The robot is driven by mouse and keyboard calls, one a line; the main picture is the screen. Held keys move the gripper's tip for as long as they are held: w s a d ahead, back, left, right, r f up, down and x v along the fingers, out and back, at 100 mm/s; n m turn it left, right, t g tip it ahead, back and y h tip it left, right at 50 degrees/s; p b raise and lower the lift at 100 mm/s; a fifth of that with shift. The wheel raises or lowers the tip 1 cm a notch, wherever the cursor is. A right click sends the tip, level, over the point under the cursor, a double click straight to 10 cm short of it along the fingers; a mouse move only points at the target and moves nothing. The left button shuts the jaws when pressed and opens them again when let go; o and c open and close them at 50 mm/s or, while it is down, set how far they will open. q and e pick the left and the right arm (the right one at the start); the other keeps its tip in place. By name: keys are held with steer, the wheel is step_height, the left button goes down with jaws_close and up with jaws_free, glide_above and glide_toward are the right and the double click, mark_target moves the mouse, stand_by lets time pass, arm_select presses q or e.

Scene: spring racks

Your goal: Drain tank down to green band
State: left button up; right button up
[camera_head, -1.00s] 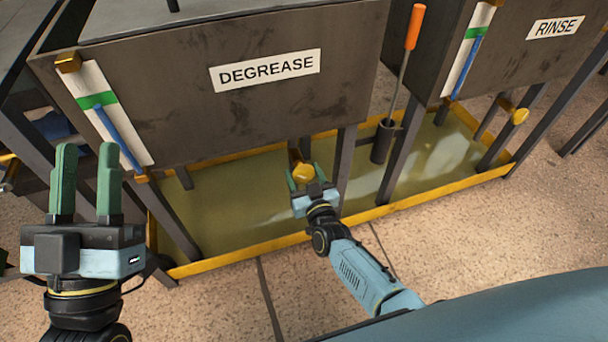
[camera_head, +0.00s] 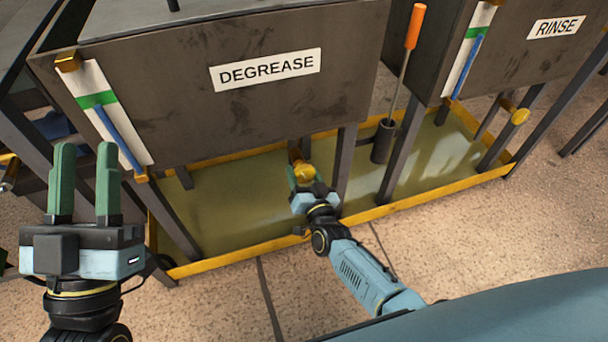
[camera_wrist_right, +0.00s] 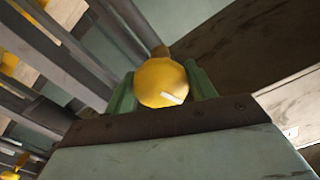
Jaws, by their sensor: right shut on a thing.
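The tank labelled DEGREASE (camera_head: 200,95) stands on legs. On its left front is a white gauge strip with a green band (camera_head: 97,99) and a blue column (camera_head: 122,139) whose top is just below the band. A yellow valve knob (camera_head: 304,173) sits under the tank's front; in the right wrist view the knob (camera_wrist_right: 161,83) lies between the green fingers. My right gripper (camera_head: 306,182) is shut on the knob. My left gripper (camera_head: 85,182) is open and empty, raised in front of the tank's lower left.
A yellow-rimmed tray (camera_head: 240,253) with greenish liquid lies under the tanks. An orange-handled rod (camera_head: 414,28) stands in a dark holder (camera_head: 382,142). The RINSE tank (camera_head: 510,60) with its yellow knob (camera_head: 520,116) is at right. The front floor is clear.

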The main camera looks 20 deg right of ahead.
arm_select(q)
steer(key=shift+s+r+t, duration=0.2)
steer(key=shift+r+t, duration=0.1)
steer(key=shift+t, duration=0.1)
arm_select(e)
steer(key=shift+m, duration=2.2)
steer(key=o, duration=1)
arm_select(q)
steer(key=shift+f, duration=0.1)
